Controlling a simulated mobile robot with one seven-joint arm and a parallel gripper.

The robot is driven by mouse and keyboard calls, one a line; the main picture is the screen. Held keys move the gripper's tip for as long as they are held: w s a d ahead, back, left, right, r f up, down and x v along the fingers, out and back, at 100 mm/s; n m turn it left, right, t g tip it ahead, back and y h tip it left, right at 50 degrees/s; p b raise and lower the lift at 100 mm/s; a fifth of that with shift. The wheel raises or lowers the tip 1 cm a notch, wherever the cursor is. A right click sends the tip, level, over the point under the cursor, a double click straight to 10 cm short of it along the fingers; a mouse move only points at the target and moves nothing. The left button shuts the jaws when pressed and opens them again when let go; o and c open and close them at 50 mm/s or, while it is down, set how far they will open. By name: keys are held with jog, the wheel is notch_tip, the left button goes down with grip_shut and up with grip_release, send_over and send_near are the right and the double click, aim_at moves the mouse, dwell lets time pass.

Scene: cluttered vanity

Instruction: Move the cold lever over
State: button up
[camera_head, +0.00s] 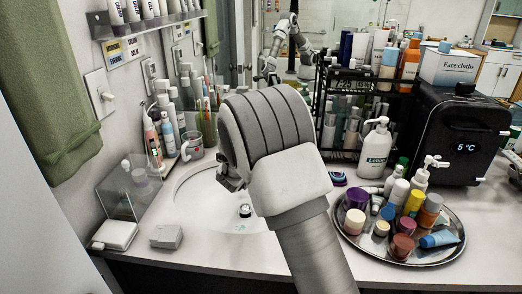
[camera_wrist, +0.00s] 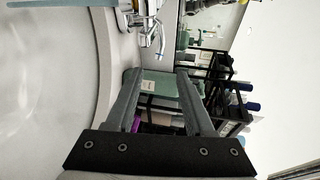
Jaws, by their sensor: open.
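The chrome tap (camera_wrist: 147,28) shows in the wrist view at the top, beyond my fingertips, on the rim of the white basin. A thin bluish-chrome part stands up on it, but I cannot tell which lever is the cold one. My gripper (camera_wrist: 157,72) is open, with nothing between its fingers, and is apart from the tap. In the head view my gripper (camera_head: 230,178) is over the basin, mostly hidden by my wrist. My arm hides the tap there.
The sink basin (camera_head: 195,198) is white. A round tray (camera_head: 448,252) of bottles and jars stands right of my arm. A black rack (camera_head: 343,155) stands behind it. A clear acrylic stand (camera_head: 122,190) and a cup (camera_head: 192,146) are left. The front-left counter holds small boxes (camera_head: 166,237).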

jog(key=shift+v, duration=1.8)
jog(key=shift+f, duration=0.1)
jog(key=s+d+n+t+y+b, duration=0.15)
jog(key=d+n+y+b, duration=0.35)
jog(key=b, duration=0.6)
jog(key=shift+m+t+y, duration=0.25)
jog(key=shift+m+y, duration=0.25)
jog(key=shift+m, duration=0.2)
jog(key=w+f, duration=0.1)
jog(key=w, duration=0.4)
jog(key=w+d+f, duration=0.1)
jog(key=w, duration=0.5)
jog(key=w+d+f+b, duration=0.1)
jog(key=w, duration=0.5)
jog(key=shift+w+f, duration=0.25)
jog(key=shift+f, duration=0.05)
grip_shut()
